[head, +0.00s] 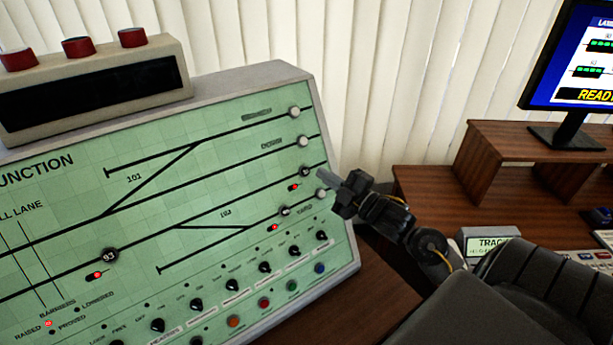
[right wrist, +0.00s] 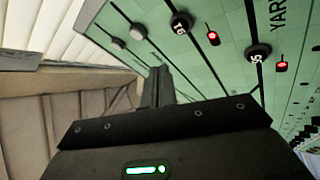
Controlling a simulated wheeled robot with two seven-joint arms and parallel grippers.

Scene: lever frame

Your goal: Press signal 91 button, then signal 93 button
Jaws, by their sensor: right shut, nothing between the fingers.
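The signal 93 button (head: 110,256) is a dark round knob on the green track panel (head: 70,205), left of centre in the head view, with a red light below it. A dark round button (head: 305,171) near the panel's right edge appears to be signal 91; it also shows in the right wrist view (right wrist: 180,23), its number hard to read. My right gripper (head: 326,178) is shut and empty, its tip just right of that button; I cannot tell whether they touch. Its fingers show in the right wrist view (right wrist: 158,86). My left gripper is out of view.
A dark button reading 95 (right wrist: 257,52) sits close by, beside a red light. White buttons (head: 303,141) line the panel's right edge. Several switches (head: 265,267) run along the bottom. A box with red buttons (head: 78,47) stands on top. A monitor (head: 575,60) stands right.

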